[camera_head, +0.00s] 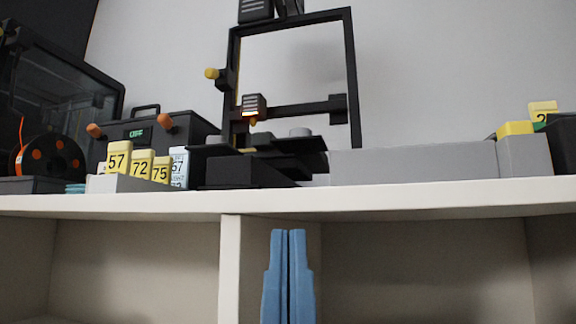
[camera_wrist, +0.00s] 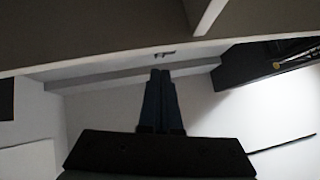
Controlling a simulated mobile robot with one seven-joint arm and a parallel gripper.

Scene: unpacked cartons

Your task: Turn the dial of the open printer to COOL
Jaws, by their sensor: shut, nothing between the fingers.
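The open printer (camera_head: 352,80) stands on the shelf top, a black upright frame with a glowing print head (camera_head: 254,105) and a dark bed (camera_head: 270,143). Its dark base (camera_head: 245,173) sits below the bed. I cannot make out a dial or the word COOL on it. A yellow round part (camera_head: 211,73) shows at its left upright. My gripper (camera_head: 288,232) is shut and empty, its blue fingers pointing up in front of the shelf, below the printer and apart from it. The dark fingers also show in the wrist view (camera_wrist: 160,72).
The white shelf edge (camera_head: 400,193) lies between my gripper and the printer. Left are a black box reading OFF (camera_head: 137,133), yellow number tags (camera_head: 117,158), an orange-black spool (camera_head: 50,163) and an enclosed printer (camera_head: 65,90). A long grey block (camera_head: 415,163) stands right.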

